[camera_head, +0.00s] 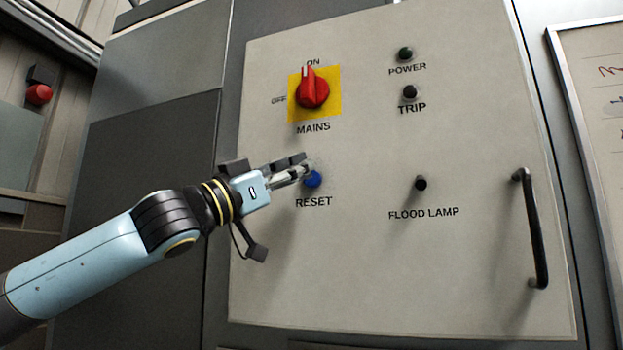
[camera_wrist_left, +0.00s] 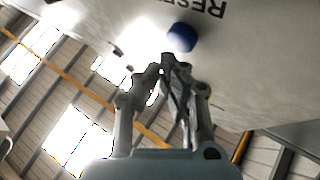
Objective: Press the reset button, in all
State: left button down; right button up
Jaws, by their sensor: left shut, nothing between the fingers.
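The blue reset button (camera_head: 313,179) sits on the pale panel door above the word RESET. It also shows in the left wrist view (camera_wrist_left: 182,37), just beyond my fingertips. My left gripper (camera_head: 303,169) is shut and empty, with its tips at the upper left of the button in the head view. In the left wrist view the shut fingertips (camera_wrist_left: 168,60) point towards the panel, slightly left of and below the button. I cannot tell whether they touch the button or the panel. My right gripper is not in view.
The panel door (camera_head: 370,260) carries a red mains switch (camera_head: 313,90) on a yellow plate, pointing up towards ON. Power (camera_head: 405,54) and trip (camera_head: 409,92) lamps look dark. A flood lamp switch (camera_head: 421,183) and a black door handle (camera_head: 532,230) are to the right.

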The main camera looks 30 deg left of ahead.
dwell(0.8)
pick_arm(q)
jog(key=shift+w+a+p, duration=0.15)
jog(key=shift+w+p, duration=0.25)
jog(key=shift+p, duration=0.55)
